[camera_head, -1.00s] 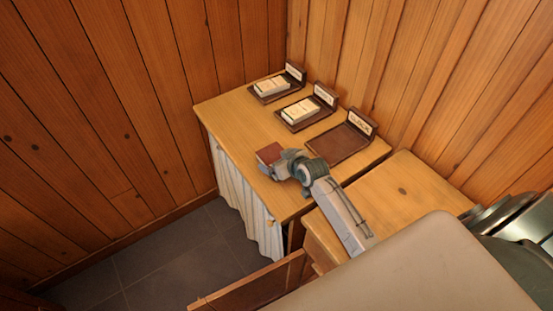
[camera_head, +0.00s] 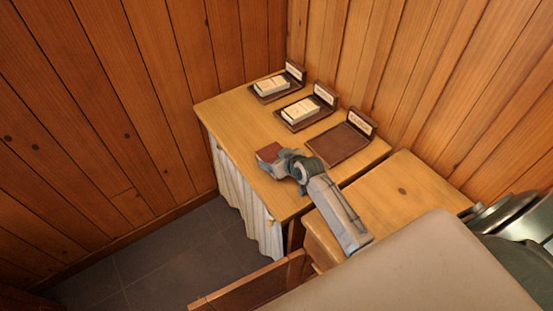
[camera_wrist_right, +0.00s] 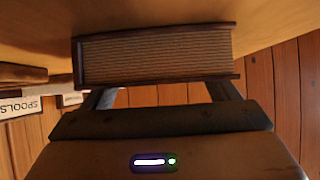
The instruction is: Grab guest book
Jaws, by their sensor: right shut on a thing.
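The guest book is a thick book with a reddish-brown cover (camera_head: 268,152), seen near the front left part of the table top. In the right wrist view its page edges (camera_wrist_right: 155,56) fill the upper middle, between dark cover boards. My right gripper (camera_head: 280,163) is shut on the book, and its two fingers show below the book in the wrist view. The gripper hides part of the book in the head view. Whether the book touches the table top or is slightly apart from it, I cannot tell. My left gripper is not in view.
The wooden table (camera_head: 232,110) holds two brown trays with pale stacks (camera_head: 271,86) (camera_head: 300,110) and one empty tray (camera_head: 340,143), each with a label. A lower wooden surface (camera_head: 400,195) adjoins at the right. Plank walls close the back and left.

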